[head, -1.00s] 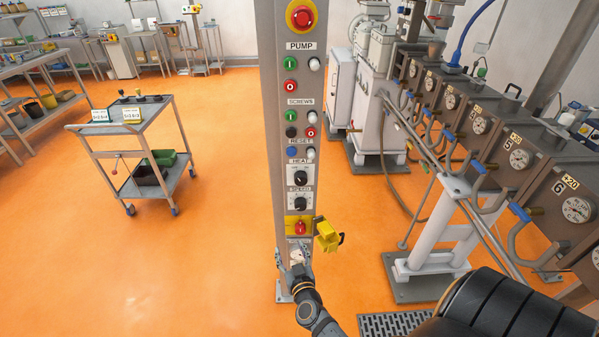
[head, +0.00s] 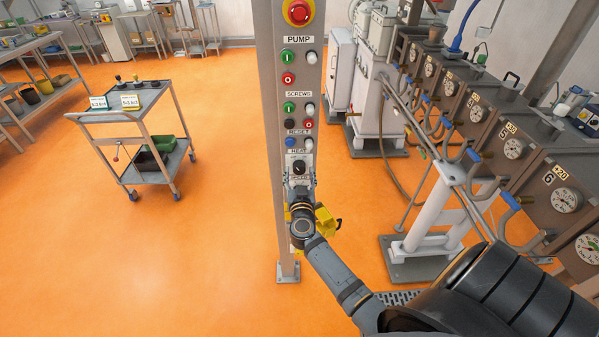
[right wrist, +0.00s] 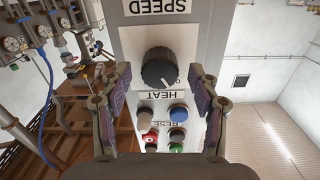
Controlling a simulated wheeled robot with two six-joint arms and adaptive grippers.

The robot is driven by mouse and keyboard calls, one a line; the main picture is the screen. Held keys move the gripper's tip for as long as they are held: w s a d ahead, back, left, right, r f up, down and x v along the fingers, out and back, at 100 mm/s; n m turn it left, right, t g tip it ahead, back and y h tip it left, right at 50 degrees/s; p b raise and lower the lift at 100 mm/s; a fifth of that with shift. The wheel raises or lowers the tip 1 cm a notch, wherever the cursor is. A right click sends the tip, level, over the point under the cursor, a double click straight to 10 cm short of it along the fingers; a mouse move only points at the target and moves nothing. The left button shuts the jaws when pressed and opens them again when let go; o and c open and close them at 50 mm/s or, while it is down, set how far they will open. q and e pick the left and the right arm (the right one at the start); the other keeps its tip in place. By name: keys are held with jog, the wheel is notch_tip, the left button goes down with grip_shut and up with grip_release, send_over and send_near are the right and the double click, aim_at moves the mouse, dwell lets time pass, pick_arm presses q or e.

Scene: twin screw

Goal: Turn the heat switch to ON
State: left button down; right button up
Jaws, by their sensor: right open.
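The heat switch (head: 299,167) is a black rotary knob on the grey control post, under the HEAT label (head: 298,151). In the right wrist view, upside down, the knob (right wrist: 159,68) sits between the HEAT and SPEED labels, with a pale mark at its lower right. My right gripper (head: 301,180) is open and empty, just below the knob in the head view. In the right wrist view its two fingers (right wrist: 160,80) stand left and right of the knob, apart from it. My right gripper and arm hide the speed knob. My left gripper is not in view.
The control post (head: 262,130) carries pump, screws and reset buttons (head: 298,142) above, and a red emergency stop (head: 299,12) on top. A yellow part (head: 326,221) juts out low on the right. The extruder barrel (head: 510,150) stands right; a trolley (head: 130,113) stands left.

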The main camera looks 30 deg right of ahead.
jog(key=shift+w+d, duration=0.2)
jog(key=shift+w, duration=0.15)
jog(key=c, duration=1.2)
